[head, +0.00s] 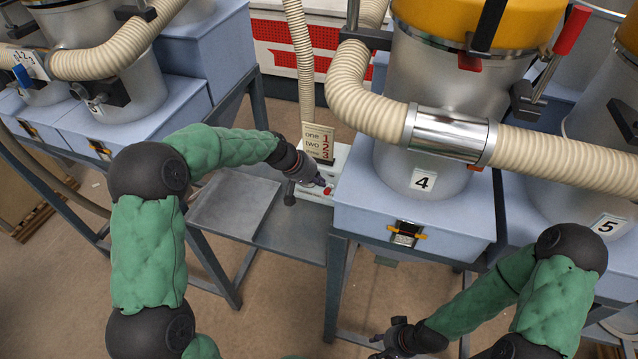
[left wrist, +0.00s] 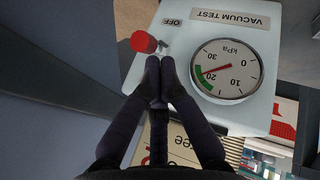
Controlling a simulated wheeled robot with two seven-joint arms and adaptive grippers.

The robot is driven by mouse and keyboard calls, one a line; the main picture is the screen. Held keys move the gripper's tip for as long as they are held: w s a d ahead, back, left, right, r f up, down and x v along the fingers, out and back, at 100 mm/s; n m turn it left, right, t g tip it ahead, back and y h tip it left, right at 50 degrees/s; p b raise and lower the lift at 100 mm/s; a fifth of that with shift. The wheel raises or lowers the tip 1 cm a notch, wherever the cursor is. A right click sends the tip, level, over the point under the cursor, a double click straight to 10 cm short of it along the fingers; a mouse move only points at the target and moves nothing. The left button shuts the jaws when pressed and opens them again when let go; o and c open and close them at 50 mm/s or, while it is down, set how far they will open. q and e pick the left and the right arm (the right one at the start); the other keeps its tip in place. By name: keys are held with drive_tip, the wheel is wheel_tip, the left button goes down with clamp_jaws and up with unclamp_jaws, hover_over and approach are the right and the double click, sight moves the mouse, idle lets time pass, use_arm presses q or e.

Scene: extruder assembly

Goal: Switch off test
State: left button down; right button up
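A white vacuum test panel (left wrist: 215,60) fills the middle of the left wrist view, upside down. It bears a round kPa gauge (left wrist: 225,70), an OFF label (left wrist: 173,22) and a red-knobbed switch lever (left wrist: 143,42). The gauge's red needle stands near 20, by the green band. My left gripper (left wrist: 160,82) has its fingertips together just beside the lever, with nothing seen between them; contact is unclear. In the head view my left gripper (head: 322,184) is beside the red knob (head: 328,190). My right gripper (head: 374,346) is low in the head view, with its fingers apart and empty.
Blue box number 4 (head: 415,215) with its steel drum stands right of the panel. A ribbed hose (head: 303,70) hangs behind a number sign (head: 318,141). A grey metal shelf (head: 235,208) is left of the panel. Box number 5 (head: 545,220) stands behind my right arm.

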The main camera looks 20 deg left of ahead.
use_arm(q)
drive_tip(key=s+f+t+b, duration=0.1)
drive_tip(key=b, duration=0.8)
drive_tip(key=s+f+t+b, duration=0.1)
drive_tip(key=f+t+b, duration=0.1)
drive_tip(key=b, duration=0.8)
drive_tip(key=shift+s+m+h, duration=0.2)
drive_tip(key=shift+m+h, duration=0.1)
drive_tip(key=shift+m, duration=0.1)
use_arm(e)
wheel_tip(320, 180, down, 20)
drive_tip(key=shift+s, duration=0.15)
use_arm(q)
drive_tip(key=shift+r, duration=0.15)
use_arm(e)
drive_tip(key=shift+r, duration=0.25)
use_arm(q)
drive_tip(key=shift+r+p, duration=0.35)
drive_tip(key=shift+r, duration=0.3)
use_arm(e)
drive_tip(key=shift+r, duration=0.5)
use_arm(q)
drive_tip(key=shift+s+a, duration=0.1)
use_arm(e)
drive_tip(key=shift+s+f, duration=0.1)
